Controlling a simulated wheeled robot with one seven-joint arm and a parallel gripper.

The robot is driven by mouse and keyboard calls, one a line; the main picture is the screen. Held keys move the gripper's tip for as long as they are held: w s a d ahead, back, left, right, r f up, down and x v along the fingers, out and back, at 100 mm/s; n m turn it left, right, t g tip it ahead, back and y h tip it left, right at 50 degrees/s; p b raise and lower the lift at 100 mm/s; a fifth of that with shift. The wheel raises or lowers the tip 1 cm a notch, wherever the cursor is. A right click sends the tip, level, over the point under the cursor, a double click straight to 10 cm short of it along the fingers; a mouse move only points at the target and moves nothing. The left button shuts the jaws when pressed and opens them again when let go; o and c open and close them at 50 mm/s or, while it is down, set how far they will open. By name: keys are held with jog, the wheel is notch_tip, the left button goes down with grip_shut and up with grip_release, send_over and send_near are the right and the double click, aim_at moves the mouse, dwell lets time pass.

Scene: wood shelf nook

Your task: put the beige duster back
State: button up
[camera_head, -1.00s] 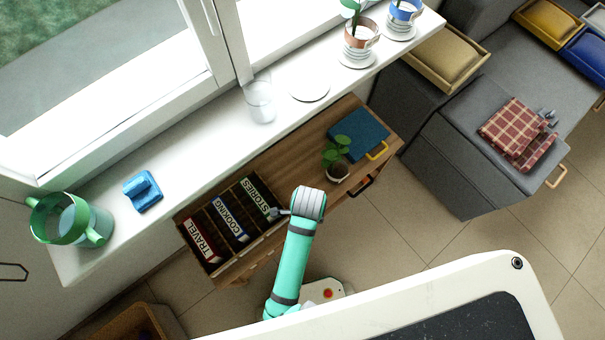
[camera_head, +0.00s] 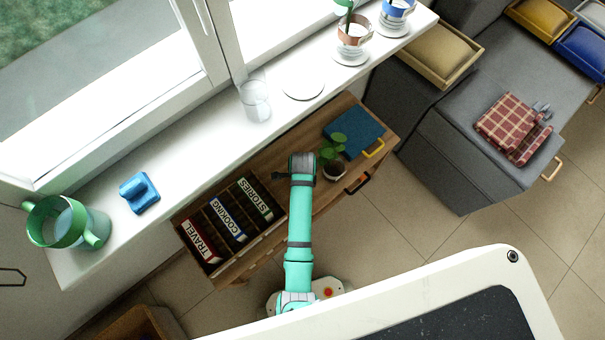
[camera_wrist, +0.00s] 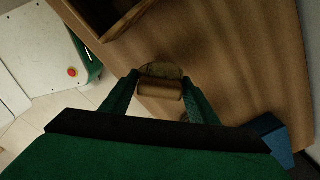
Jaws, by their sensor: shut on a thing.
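The beige duster (camera_wrist: 160,90) shows in the wrist view as a tan, rounded handle with a darker piece behind it. My gripper (camera_wrist: 160,82) is shut on it, with one green finger at each side. Behind it is the brown wooden top (camera_wrist: 235,60); I cannot tell whether the duster touches it. In the head view my wrist is over the wooden unit (camera_head: 268,180), between the book compartment and the potted plant. The duster cannot be made out there.
A compartment with several labelled books (camera_head: 228,220) is left of my wrist. A potted plant (camera_head: 335,165) and a blue folder-like thing (camera_head: 353,132) are right.

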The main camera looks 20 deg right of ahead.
jog(key=shift+f, duration=1.4)
jog(key=shift+f, duration=0.1)
jog(key=o, duration=1)
jog(key=shift+a, duration=0.1)
jog(key=shift+s, duration=0.1)
notch_tip(320, 180, up, 12)
jog(key=shift+r, duration=0.1)
